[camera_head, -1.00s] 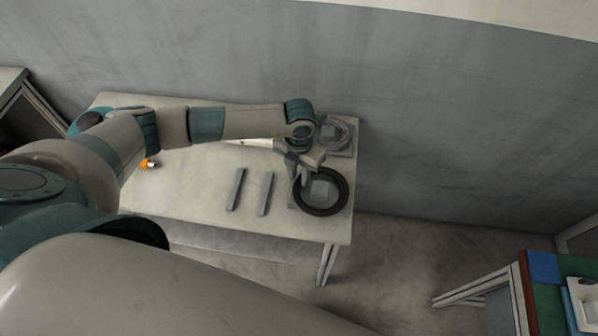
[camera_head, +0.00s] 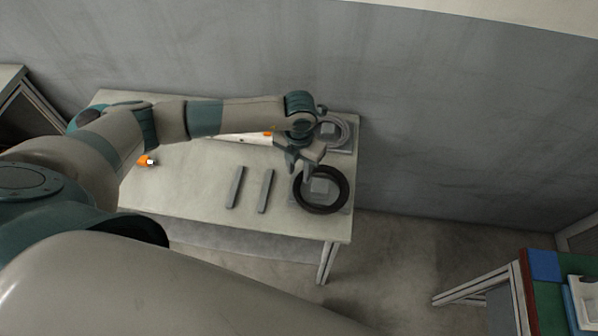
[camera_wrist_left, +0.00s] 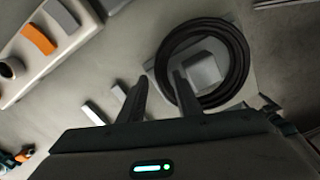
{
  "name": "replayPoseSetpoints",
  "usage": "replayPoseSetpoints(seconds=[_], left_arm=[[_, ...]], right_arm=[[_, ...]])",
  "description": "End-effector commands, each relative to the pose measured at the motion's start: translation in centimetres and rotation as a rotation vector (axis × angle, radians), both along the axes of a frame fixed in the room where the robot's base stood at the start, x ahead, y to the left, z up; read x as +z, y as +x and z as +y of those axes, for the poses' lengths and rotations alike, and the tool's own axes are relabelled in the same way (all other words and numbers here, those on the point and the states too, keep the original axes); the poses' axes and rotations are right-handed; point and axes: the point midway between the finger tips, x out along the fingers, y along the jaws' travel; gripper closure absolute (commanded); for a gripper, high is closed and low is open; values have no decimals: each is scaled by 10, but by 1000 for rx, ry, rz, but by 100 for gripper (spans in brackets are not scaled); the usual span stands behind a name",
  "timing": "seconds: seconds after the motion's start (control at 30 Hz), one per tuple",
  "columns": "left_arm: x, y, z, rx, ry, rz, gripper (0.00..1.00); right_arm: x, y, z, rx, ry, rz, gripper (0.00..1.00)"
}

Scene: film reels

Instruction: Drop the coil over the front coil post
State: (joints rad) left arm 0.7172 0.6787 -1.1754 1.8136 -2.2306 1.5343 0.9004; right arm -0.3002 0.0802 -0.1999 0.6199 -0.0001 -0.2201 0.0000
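The black coil (camera_head: 343,198) lies around the front coil post (camera_head: 320,186), a grey block on a grey base plate at the table's right end. The wrist view shows the coil (camera_wrist_left: 241,62) as a ring around the post (camera_wrist_left: 204,70), low on the plate; whether it lies fully flat is hard to tell. My right gripper is not in view.
A second post plate with a grey ring (camera_head: 344,131) stands behind, partly hidden by my left wrist. Two grey bars (camera_head: 236,188) (camera_head: 265,191) lie left of the coil. An orange-and-white item (camera_head: 147,161) lies further left. The table's front left is clear.

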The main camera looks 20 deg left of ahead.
Motion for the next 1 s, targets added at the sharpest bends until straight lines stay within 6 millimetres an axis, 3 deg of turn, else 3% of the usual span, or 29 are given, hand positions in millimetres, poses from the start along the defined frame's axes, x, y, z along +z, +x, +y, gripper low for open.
replayPoseSetpoints(seconds=[0.6,1.0], left_arm=[[96,1,0,0,0,-4,69],[107,0,0,1,1,-1,69]], right_arm=[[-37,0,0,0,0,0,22],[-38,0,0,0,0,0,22]])
